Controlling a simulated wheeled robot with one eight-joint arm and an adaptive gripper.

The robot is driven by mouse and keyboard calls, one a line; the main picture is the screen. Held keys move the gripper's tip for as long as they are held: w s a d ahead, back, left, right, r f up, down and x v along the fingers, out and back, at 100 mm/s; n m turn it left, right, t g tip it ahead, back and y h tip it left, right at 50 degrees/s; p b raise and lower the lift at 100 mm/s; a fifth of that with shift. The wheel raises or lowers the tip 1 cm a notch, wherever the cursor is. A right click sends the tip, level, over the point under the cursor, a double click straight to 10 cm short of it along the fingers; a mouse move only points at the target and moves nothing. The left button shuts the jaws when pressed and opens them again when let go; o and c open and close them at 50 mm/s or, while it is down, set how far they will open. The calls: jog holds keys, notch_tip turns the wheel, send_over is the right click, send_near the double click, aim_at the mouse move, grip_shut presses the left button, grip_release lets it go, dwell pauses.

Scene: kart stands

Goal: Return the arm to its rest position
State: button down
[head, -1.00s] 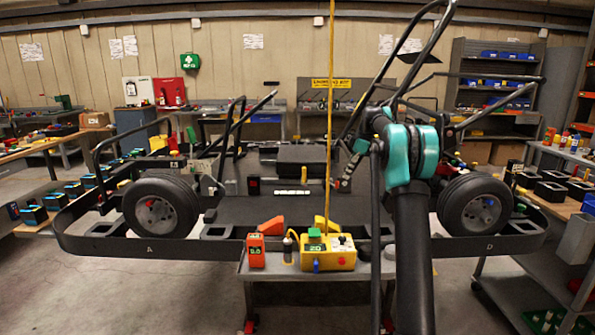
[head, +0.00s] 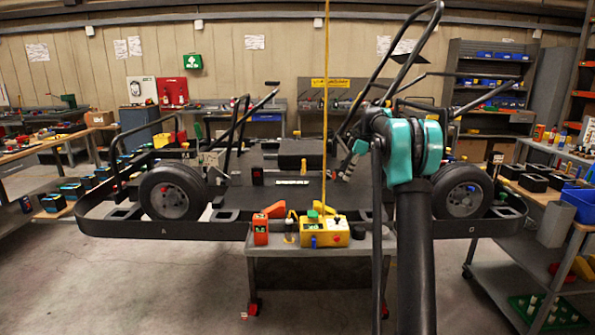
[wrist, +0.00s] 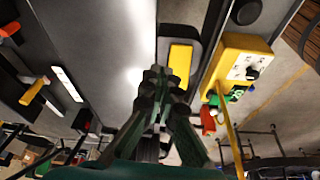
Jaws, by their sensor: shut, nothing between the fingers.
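My arm, with black links and a teal joint (head: 413,150), rises at the right of the head view in front of the kart. My gripper (wrist: 160,75) shows in the wrist view with its dark fingers together and nothing between them. I cannot make it out clearly in the head view. In the wrist view, the fingertips appear in front of a grey surface, beside a yellow block (wrist: 180,62).
A kart frame with a black bumper (head: 150,228) and wheels fills the middle. A yellow control box (head: 325,232) with a hanging yellow cable sits on a grey cart (head: 290,248) before it. Benches stand left and right; floor at front left is clear.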

jog(key=s+f+m+t+h, duration=0.1)
jog(key=s+f+m, duration=0.4)
jog(key=s, duration=1.1)
jog(key=s+f+m+t+h, duration=0.1)
jog(key=s+f+m, duration=0.4)
jog(key=s, duration=1.2)
jog(key=s+a+f+m+t+h, duration=0.1)
jog(key=s+f+m, duration=0.5)
jog(key=s+f, duration=0.4)
jog(key=s, duration=0.6)
jog(key=shift+s+f+t+h, duration=0.3)
jog(key=shift+s+f+h, duration=0.05)
jog(key=shift+h, duration=0.05)
